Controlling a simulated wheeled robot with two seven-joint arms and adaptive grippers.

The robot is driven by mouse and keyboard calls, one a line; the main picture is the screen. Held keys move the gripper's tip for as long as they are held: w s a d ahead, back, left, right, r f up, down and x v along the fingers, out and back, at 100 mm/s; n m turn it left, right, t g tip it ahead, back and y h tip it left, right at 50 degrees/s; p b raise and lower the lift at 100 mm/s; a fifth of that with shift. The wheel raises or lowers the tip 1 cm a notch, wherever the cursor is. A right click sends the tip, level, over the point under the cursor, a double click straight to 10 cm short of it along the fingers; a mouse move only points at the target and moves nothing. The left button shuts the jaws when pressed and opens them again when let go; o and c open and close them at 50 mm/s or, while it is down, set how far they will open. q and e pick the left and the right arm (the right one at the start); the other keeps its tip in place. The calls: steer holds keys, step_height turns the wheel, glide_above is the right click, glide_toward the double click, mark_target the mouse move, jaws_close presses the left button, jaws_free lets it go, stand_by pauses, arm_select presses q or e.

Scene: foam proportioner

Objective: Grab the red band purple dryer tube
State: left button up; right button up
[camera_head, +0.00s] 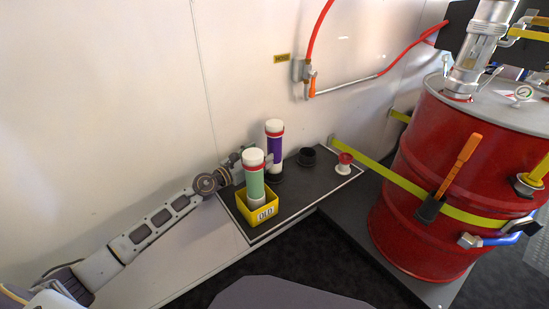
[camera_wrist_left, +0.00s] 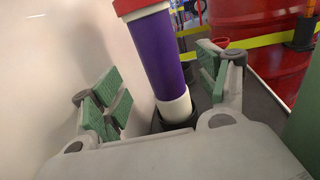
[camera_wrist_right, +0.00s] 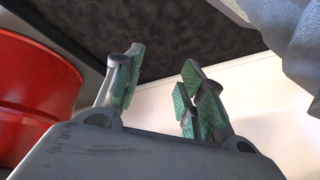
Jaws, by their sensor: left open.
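The purple dryer tube (camera_head: 275,142) with a red band and white cap stands upright on the black mat, its base in a dark round holder. In the left wrist view the purple tube (camera_wrist_left: 156,62) stands between the fingers of my open left gripper (camera_wrist_left: 160,95), with its white lower end in the black holder (camera_wrist_left: 176,122). In the head view my left gripper (camera_head: 243,156) is beside the tube, partly hidden behind the green tube. My right gripper (camera_wrist_right: 158,85) is open and empty in the right wrist view, away from the tubes.
A green tube (camera_head: 254,182) with a red band stands in a yellow box (camera_head: 241,205) in front of the purple tube. An empty black holder (camera_head: 307,156) and a red-and-white part (camera_head: 344,163) are to the right. A red drum (camera_head: 400,190) with a yellow strap stands further right.

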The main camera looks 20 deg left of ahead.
mark_target(274, 153)
arm_select(q)
steer(key=shift+f+b, duration=1.2)
steer(key=shift+f, duration=0.3)
arm_select(e)
steer(key=shift+a+r, duration=0.25)
steer(key=shift+r, duration=1)
arm_select(q)
steer(key=shift+x, duration=1.25)
arm_select(e)
steer(key=shift+d+r, duration=0.1)
steer(key=shift+r, duration=0.15)
arm_select(q)
steer(key=shift+w, duration=0.1)
steer(key=shift+x, duration=2)
steer(key=shift+w+d, duration=0.25)
steer(key=shift+w, duration=0.1)
arm_select(e)
steer(key=shift+f, duration=0.15)
